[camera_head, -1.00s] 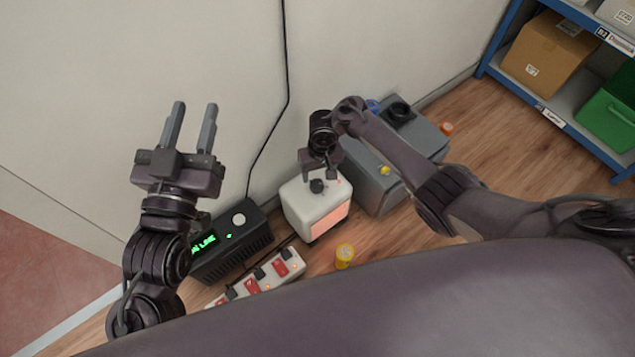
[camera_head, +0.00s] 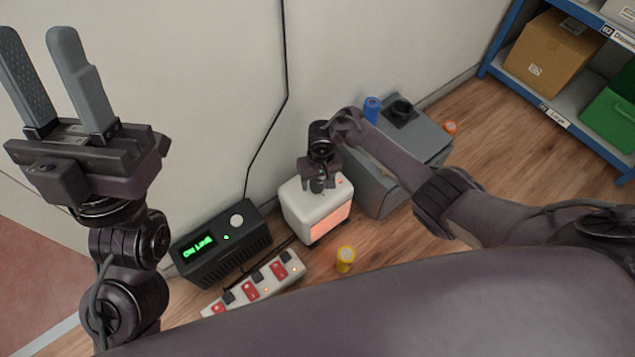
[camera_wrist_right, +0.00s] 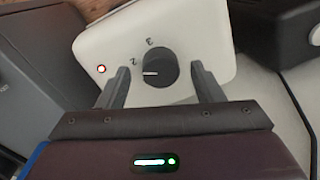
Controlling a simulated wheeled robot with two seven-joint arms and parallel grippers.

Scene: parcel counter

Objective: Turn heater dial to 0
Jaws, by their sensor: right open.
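The white heater (camera_head: 312,214) stands on the floor by the wall, its front panel glowing orange. Its round black dial (camera_wrist_right: 160,68) sits on top and shows in the right wrist view, with a white pointer line toward the left and the marks 2 and 3 near it. My right gripper (camera_head: 317,187) is over the heater top. In the wrist view its two fingers (camera_wrist_right: 160,80) are open on either side of the dial, with gaps on both sides. A small red light (camera_wrist_right: 101,69) shows on the heater top. My left gripper (camera_head: 45,50) is raised at the left, open and empty.
A black box with a green display (camera_head: 221,243) stands left of the heater. A grey box (camera_head: 397,155) stands close on the right. A blue shelf (camera_head: 545,118) is at the far right.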

